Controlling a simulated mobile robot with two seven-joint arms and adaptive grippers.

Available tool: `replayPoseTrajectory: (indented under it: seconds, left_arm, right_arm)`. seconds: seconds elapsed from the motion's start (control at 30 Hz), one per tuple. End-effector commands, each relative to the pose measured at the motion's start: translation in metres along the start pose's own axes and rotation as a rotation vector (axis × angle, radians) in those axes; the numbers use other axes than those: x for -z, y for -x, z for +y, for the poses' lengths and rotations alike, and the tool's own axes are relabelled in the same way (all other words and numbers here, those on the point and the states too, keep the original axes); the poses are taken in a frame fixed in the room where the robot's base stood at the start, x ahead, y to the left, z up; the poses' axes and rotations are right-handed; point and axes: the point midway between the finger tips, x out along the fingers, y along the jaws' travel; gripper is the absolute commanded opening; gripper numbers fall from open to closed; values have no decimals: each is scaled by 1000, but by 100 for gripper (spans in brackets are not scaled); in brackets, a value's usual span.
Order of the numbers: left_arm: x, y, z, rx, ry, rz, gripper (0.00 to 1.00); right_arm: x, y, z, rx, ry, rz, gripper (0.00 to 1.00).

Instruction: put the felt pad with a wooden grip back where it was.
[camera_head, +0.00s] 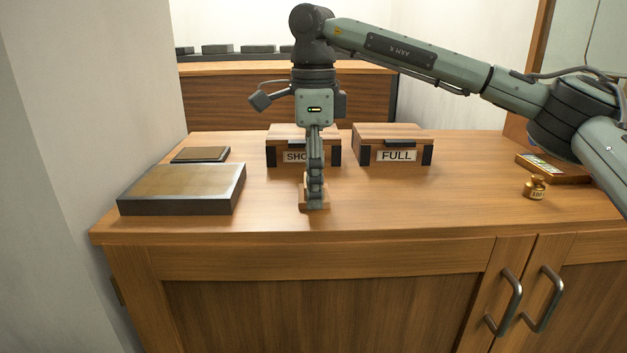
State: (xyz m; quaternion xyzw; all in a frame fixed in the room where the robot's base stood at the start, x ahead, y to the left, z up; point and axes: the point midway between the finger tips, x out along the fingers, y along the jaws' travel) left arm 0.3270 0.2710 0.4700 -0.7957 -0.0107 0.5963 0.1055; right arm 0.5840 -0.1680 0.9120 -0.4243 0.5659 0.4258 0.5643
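A small light-wooden piece (305,198), which looks like the felt pad's wooden grip, is at the counter's front middle, mostly hidden by my gripper. Any felt under it is too small to make out. My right gripper (316,192) comes down from above, upright, with its fingers at the wooden piece. The fingers are seen edge-on, one in front of the other, so I cannot tell whether they are closed on it. The piece appears to be at counter height. My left gripper is not in view.
Two wooden boxes stand behind: one with a partly hidden label (275,158), one marked FULL (396,157). A large flat block (180,188) and a smaller plate (200,155) lie left. A brass weight (535,187) and a wooden tray (560,174) are right. The counter (430,205) between is clear.

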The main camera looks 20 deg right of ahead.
Motion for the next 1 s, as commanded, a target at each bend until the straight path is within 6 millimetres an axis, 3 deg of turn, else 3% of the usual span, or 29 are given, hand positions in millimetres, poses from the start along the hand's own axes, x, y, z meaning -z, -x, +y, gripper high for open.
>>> replayPoseTrajectory:
  seconds: [0.17, 0.33, 0.8, 1.0]
  left_arm:
    - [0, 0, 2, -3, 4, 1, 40]
    - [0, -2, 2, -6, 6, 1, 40]
    - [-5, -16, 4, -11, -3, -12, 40]
    - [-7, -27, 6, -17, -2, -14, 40]
  right_arm:
    - [0, 1, 0, 0, 0, 0, 80]
    - [-1, 13, 0, 3, 0, -2, 80]
    - [0, 108, 0, 3, 0, 0, 80]
    - [0, 123, 0, 1, 2, 1, 80]
